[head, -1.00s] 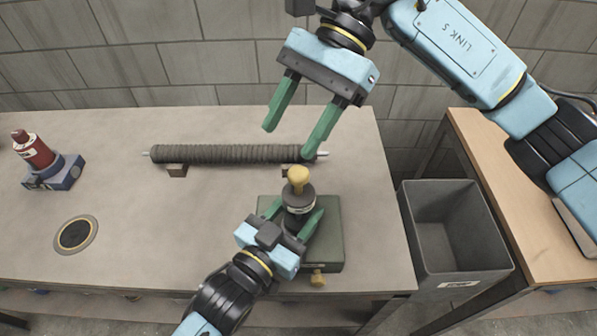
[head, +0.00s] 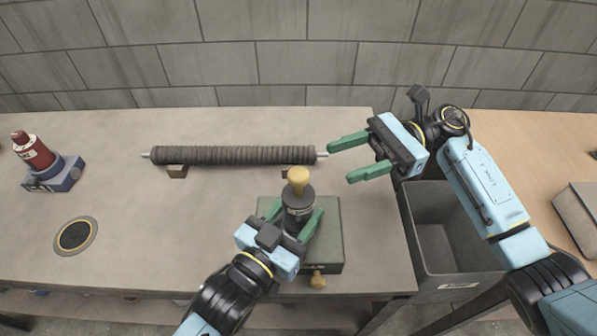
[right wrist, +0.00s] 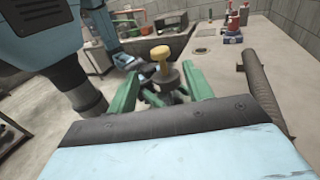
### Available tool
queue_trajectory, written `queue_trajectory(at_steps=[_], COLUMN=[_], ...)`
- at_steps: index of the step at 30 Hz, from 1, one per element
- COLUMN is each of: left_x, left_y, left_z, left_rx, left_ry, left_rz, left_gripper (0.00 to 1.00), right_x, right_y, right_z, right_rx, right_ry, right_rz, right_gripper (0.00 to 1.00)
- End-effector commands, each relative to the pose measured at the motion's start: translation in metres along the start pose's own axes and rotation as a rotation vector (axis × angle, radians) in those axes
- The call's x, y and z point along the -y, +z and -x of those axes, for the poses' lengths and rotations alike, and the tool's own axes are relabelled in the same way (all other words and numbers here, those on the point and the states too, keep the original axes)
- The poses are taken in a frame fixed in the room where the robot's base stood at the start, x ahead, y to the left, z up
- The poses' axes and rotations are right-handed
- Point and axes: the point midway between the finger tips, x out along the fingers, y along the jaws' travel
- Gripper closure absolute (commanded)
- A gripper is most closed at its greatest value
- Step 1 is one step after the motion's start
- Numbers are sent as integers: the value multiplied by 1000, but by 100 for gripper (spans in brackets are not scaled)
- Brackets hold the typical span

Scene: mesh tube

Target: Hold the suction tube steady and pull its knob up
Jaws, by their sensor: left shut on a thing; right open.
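The suction tube (head: 298,206) is a dark upright cylinder with a yellow knob (head: 298,178) on top. It stands on a green-grey block (head: 328,240) near the table's front right. My left gripper (head: 301,222) is shut on the tube, with green fingers on both sides of it below the knob. My right gripper (head: 338,160) is open and empty, up and to the right of the knob, fingers pointing left. In the right wrist view the knob (right wrist: 162,55) shows beyond and between the open green fingers (right wrist: 159,88), apart from them.
A ribbed dark mesh roll (head: 235,155) lies on supports behind the tube. A red and blue device (head: 45,165) and a round dark inset (head: 75,235) are at the left. A grey bin (head: 440,245) stands right of the table, beside a wooden table (head: 530,150).

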Motion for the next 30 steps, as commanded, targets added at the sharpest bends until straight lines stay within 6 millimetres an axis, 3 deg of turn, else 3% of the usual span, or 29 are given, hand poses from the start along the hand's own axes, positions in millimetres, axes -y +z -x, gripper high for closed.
queue_trajectory(at_steps=[6,13,18,26,30], left_x=[0,0,0,0,0], left_y=[0,0,0,0,0], left_z=[0,0,0,0,0], left_rx=[1,1,1,1,1], left_ry=[0,0,0,0,0], left_rz=[0,0,0,0,0], left_gripper=[78,78,78,78,78], right_x=[-1,0,0,0,0], right_y=[0,0,0,0,0], right_z=[-47,-82,-93,-94,-94], right_rx=[2,0,-1,-2,-2], right_ry=[4,3,0,0,0], right_rz=[0,-2,-2,-2,-2], right_gripper=[49,49,49,49,64])
